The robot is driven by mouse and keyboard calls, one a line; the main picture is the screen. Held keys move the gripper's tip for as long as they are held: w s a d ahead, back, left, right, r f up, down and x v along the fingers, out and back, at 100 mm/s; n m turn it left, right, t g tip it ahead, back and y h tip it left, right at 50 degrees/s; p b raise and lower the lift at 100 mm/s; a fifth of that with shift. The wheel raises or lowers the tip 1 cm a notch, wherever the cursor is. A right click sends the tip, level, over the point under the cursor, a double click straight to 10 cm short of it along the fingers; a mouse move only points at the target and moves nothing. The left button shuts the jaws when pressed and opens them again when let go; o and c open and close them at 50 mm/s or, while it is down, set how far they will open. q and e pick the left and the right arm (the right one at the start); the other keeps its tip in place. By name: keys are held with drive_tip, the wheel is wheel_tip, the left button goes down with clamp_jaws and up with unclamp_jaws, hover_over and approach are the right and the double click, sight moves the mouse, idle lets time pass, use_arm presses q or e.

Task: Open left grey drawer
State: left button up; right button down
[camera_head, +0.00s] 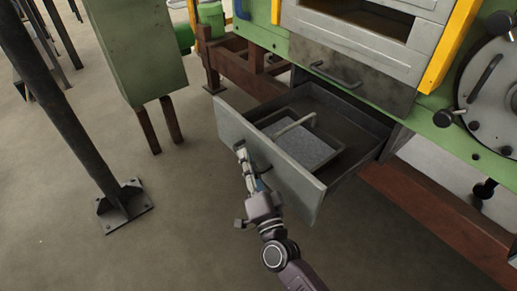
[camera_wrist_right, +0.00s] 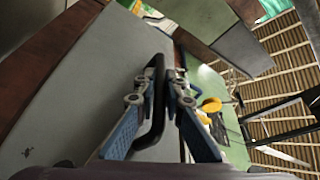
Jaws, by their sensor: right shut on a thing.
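The grey drawer (camera_head: 297,188) is pulled out from the green machine, and its inside shows from above. A tray holding a pale grey slab (camera_head: 299,146), with a light bar handle (camera_head: 293,125), lies in it. My right gripper (camera_head: 245,161) is at the outer face of the drawer front. In the right wrist view my right gripper (camera_wrist_right: 167,78) is shut on the dark drawer handle (camera_wrist_right: 153,128), which runs between its fingers. The fingers partly hide the handle. My left gripper is not in view.
A green machine body (camera_head: 268,37) with a furnace opening stands behind the drawer. A round hatch (camera_head: 492,95) is at the right. A dark post (camera_head: 62,110) with a bolted foot and a green box (camera_head: 133,50) on legs stand at the left. Floor in front is clear.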

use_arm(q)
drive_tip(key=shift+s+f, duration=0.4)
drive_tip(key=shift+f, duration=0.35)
use_arm(e)
drive_tip(key=shift+s+a+f, duration=0.1)
drive_tip(key=shift+s+a, duration=0.6)
drive_tip(key=shift+a, duration=0.15)
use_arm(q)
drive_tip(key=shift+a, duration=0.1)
use_arm(e)
drive_tip(key=c, duration=2)
unclamp_jaws()
drive_tip(key=v, duration=1.2)
